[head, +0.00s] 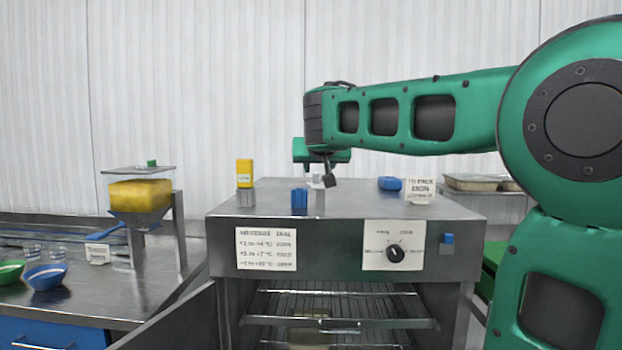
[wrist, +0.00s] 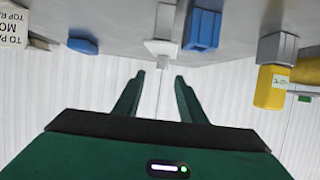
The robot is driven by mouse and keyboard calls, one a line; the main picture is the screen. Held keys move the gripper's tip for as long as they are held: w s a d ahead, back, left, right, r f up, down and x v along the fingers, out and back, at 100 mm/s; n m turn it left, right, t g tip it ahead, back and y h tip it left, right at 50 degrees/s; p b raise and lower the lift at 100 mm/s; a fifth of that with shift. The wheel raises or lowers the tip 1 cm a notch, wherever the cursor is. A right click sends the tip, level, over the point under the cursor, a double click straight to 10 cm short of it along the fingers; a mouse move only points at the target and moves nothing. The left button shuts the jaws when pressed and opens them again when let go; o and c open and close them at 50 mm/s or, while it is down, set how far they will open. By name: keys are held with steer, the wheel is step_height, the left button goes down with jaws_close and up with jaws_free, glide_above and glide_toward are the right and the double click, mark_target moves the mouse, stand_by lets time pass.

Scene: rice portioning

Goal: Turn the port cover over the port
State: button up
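My gripper (wrist: 160,84) is open, with nothing between its fingers in the wrist view. In the head view my gripper (head: 322,172) is above the steel cabinet's top. A small pale fixture with a plate and a short stub (wrist: 162,48) lies just ahead of the finger gap, apparently untouched. It also shows in the head view as a pale post (head: 320,197), its top partly hidden by my gripper. It may be the port and its cover; I cannot tell for sure. A ribbed blue block (head: 299,201) stands beside it, also in the wrist view (wrist: 203,30).
The steel cabinet (head: 225,212) has an open front with wire racks and a dial (head: 395,253). On top are a yellow piece on a grey base (head: 245,173), a flat blue piece (head: 390,184) and a label card (head: 419,191). A hopper (head: 140,196) and bowls stand left.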

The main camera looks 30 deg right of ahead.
mark_target(315, 174)
steer(key=x, duration=0.8)
steer(key=shift+a+f, duration=0.1)
steer(key=shift+a, duration=0.15)
jaws_close()
